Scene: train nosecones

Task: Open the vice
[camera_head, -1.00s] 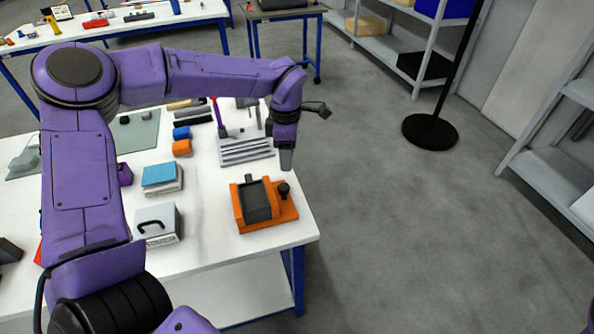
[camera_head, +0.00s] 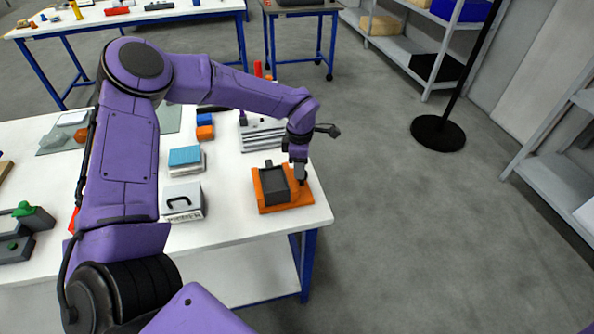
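The vice is an orange block with a dark grey jaw part (camera_head: 273,187), near the right front corner of the white table. Its orange base (camera_head: 270,209) lies flat on the table. My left gripper (camera_head: 301,175) points down over the vice's right end, where the dark knob stood in view before. The gripper now hides that knob, and I cannot tell whether it touches it. The fingers are too small and dark to tell whether they are open or shut. My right gripper is not in view.
A grey slotted rack (camera_head: 262,136) stands behind the vice. Left of it are a blue-topped box (camera_head: 185,157) and a grey box with a handle (camera_head: 182,202). The white table (camera_head: 235,228) ends just right of the vice, with open floor beyond.

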